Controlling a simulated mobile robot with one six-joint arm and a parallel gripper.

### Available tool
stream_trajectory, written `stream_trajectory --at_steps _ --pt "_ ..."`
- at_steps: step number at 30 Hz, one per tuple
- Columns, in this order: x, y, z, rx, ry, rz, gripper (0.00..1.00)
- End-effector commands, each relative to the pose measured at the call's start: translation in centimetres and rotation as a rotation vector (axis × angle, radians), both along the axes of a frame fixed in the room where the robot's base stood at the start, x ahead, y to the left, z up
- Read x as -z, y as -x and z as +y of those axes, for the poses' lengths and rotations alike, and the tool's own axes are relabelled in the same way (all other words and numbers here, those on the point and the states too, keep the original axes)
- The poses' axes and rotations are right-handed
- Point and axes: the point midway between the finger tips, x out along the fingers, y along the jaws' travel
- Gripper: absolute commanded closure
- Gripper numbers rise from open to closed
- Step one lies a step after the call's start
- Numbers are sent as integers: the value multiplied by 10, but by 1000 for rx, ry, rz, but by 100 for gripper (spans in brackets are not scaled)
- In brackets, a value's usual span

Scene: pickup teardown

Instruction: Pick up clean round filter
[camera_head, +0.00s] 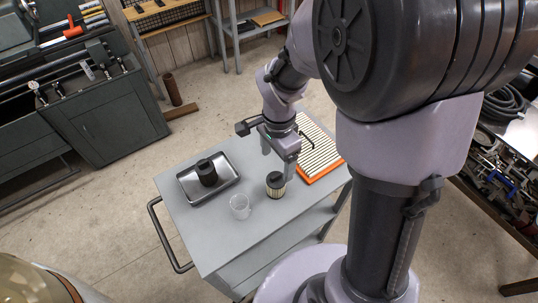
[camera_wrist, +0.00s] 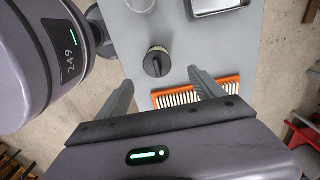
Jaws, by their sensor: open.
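The clean round filter (camera_head: 276,184) is a short pleated cream cylinder with a black top, standing upright on the grey cart (camera_head: 215,223). It also shows in the wrist view (camera_wrist: 157,62), seen from above with a black bar across its cap. My gripper (camera_head: 277,163) is open and empty above the cart, just behind the filter in the head view. In the wrist view, my spread fingers (camera_wrist: 161,80) point toward the filter, which lies a little beyond the tips. No contact shows.
An orange-framed panel filter (camera_head: 319,150) lies close to the right. A clear beaker (camera_head: 240,207) stands to the left. A metal tray (camera_head: 190,189) holds a dark round filter (camera_head: 206,172). Bare cart top lies in front.

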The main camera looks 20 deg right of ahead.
Motion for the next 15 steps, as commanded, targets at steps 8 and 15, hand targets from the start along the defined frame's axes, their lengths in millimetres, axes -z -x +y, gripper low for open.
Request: stream_trajectory --at_steps 8,15 --pt "53 1 0 -1 -1 0 22" --pt "98 6 2 -2 -1 1 22"
